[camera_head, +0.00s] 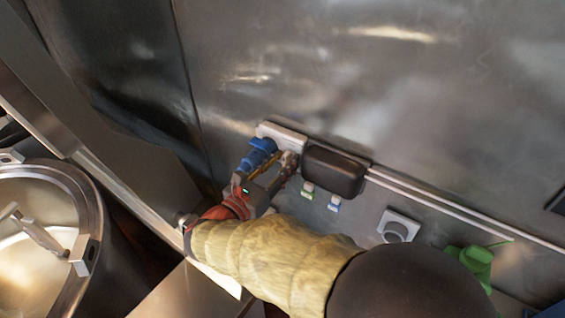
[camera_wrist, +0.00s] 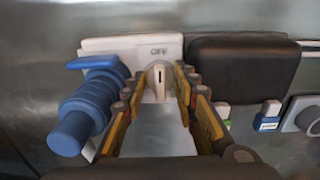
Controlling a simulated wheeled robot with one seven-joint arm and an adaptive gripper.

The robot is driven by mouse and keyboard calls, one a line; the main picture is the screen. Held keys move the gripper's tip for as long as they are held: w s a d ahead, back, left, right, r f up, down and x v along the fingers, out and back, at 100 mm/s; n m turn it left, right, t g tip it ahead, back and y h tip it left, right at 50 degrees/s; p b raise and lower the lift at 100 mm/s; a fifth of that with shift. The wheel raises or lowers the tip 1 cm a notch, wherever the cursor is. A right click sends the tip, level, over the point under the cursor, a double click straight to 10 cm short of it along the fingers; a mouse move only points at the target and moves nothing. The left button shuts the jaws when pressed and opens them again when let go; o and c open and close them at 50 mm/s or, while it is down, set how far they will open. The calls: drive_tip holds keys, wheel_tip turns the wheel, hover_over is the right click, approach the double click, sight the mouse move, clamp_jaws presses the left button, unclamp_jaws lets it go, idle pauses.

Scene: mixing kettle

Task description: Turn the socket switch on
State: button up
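The socket switch (camera_wrist: 159,78) is a pale rotary knob on a white socket panel (camera_wrist: 103,44), with the word OFF above it in the wrist view. Its pointer mark stands upright, toward OFF. A blue plug (camera_wrist: 86,103) sits in the panel left of the switch; it also shows in the head view (camera_head: 258,155). My gripper (camera_wrist: 157,82) has its fingers on both sides of the knob, apart from each other. Whether the fingertips touch the knob cannot be told. In the head view my gripper (camera_head: 272,172) reaches the panel and mostly hides the switch.
A black box (camera_wrist: 243,72) stands right of the switch, close to my right finger. Small green and blue tags, a grey round knob (camera_head: 397,231) and a green plug (camera_head: 474,262) lie farther right along the wall. A steel kettle (camera_head: 88,254) is at the left.

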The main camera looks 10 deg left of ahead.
clamp_jaws()
idle(0.6)
